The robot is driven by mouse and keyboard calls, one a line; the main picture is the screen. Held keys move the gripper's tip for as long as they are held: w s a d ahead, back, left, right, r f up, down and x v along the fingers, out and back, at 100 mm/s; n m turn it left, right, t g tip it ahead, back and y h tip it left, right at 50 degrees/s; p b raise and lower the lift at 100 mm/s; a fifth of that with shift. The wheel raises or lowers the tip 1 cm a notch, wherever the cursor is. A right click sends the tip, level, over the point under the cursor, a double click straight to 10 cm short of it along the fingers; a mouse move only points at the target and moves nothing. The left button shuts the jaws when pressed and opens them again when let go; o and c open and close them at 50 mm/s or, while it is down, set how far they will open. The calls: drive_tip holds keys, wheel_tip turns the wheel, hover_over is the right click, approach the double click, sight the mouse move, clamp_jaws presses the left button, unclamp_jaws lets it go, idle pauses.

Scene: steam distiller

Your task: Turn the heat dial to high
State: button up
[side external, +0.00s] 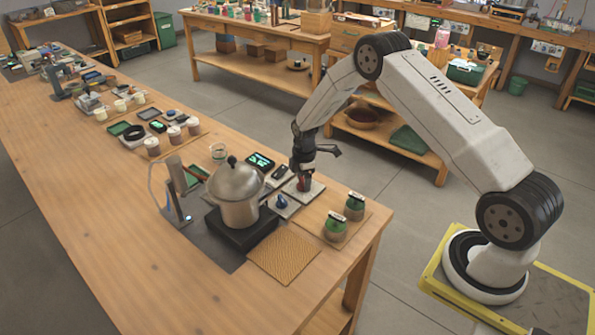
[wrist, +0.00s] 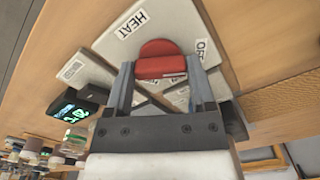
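The heat dial is a red knob (wrist: 162,58) on a grey plate (wrist: 115,50) with the labels HEAT and OFF. In the wrist view its red bar fills the space between the two fingertips of my gripper (wrist: 161,68), which appear to touch its ends. In the side view my gripper (side external: 303,182) points down at the dial plate (side external: 312,190), and the red dial shows only partly under it. The dial's pointer and exact setting cannot be read.
A metal pot (side external: 236,190) on a black heater (side external: 243,235) stands just left of my gripper. Two green-topped jars (side external: 335,226) stand at right near the table edge. A small lit display (side external: 261,161) lies behind.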

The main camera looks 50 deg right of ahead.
drive_tip(key=shift+c, duration=0.8)
drive_tip(key=shift+m, duration=0.4)
drive_tip(key=m, duration=1)
drive_tip(key=shift+m, duration=0.4)
drive_tip(key=m, duration=1.2)
drive_tip(key=shift+a, duration=0.1)
drive_tip(key=shift+m, duration=0.3)
drive_tip(key=o, duration=1.2)
